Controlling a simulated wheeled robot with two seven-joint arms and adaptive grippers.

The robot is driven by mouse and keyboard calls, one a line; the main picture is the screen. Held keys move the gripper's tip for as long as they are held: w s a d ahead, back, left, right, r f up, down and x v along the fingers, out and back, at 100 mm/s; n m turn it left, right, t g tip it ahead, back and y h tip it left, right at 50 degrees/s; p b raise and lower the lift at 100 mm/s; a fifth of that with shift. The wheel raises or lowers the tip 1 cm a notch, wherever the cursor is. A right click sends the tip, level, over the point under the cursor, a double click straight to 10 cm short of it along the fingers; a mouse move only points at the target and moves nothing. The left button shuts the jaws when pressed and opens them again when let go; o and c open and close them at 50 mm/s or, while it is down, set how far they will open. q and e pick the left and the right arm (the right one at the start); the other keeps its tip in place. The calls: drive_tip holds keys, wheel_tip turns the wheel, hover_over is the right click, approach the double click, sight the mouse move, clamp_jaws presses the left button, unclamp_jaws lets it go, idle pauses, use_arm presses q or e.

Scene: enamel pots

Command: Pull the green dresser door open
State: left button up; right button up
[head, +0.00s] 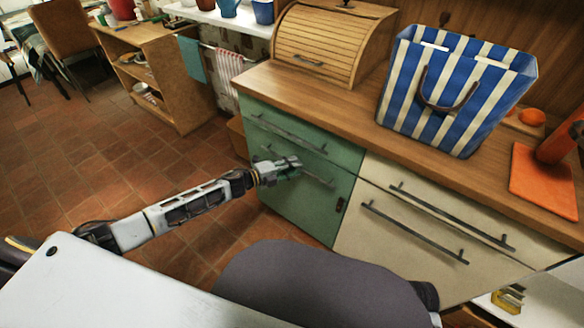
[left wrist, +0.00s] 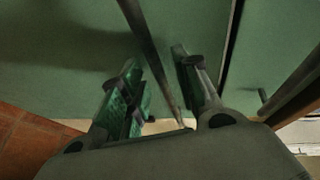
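The green dresser door (head: 310,205) is below a green drawer (head: 300,130) at the left end of the counter, and looks shut. Its dark bar handle (head: 318,179) is partly hidden by my left gripper (head: 290,165). In the left wrist view, the handle (left wrist: 153,55) runs between the two fingers of my left gripper (left wrist: 157,68). The fingers are apart, with visible space beside the bar, and do not appear clamped on it. The green door face (left wrist: 60,35) fills the background there. My right gripper is not in view.
Cream drawers (head: 400,230) with dark handles adjoin the door on the right. A striped bag (head: 450,90) and a wooden bread box (head: 330,45) stand on the counter (head: 350,125). The tiled floor (head: 100,150) at left is largely clear before a wooden shelf unit (head: 165,75).

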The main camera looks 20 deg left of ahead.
use_arm(q)
drive_tip(key=shift+c, duration=0.4)
clamp_jaws()
drive_tip(key=shift+s, duration=0.1)
